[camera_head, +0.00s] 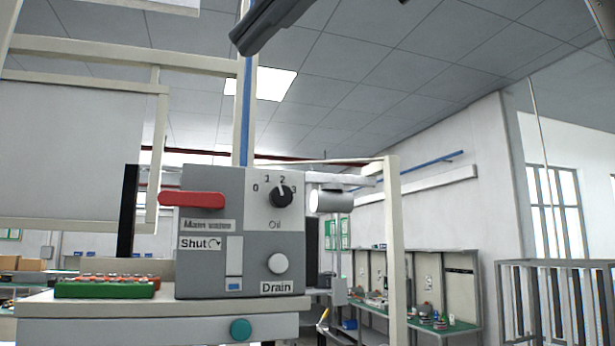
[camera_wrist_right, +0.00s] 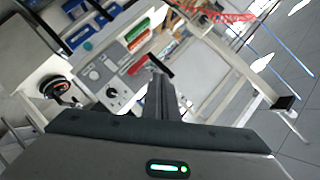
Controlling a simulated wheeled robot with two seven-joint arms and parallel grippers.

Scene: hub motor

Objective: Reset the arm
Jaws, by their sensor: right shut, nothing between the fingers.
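My right gripper (camera_head: 240,40) shows at the top of the head view, high above the control box and clear of it. In the right wrist view its dark fingers (camera_wrist_right: 161,92) are together with nothing between them. The grey control box (camera_head: 212,270) stands on a bench in the head view and also shows tilted in the right wrist view. It carries a red handle (camera_head: 192,199) lying level to the left, a black Oil dial (camera_head: 281,196) with its mark near 2, and a pale Drain knob (camera_head: 278,263). My left gripper is in neither view.
A green tray (camera_head: 105,290) with small parts sits left of the box on the bench (camera_head: 40,302). A pale frame post (camera_head: 394,250) rises on the right, with a silver cylinder (camera_head: 330,201) beside the box. The air around the right gripper looks free.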

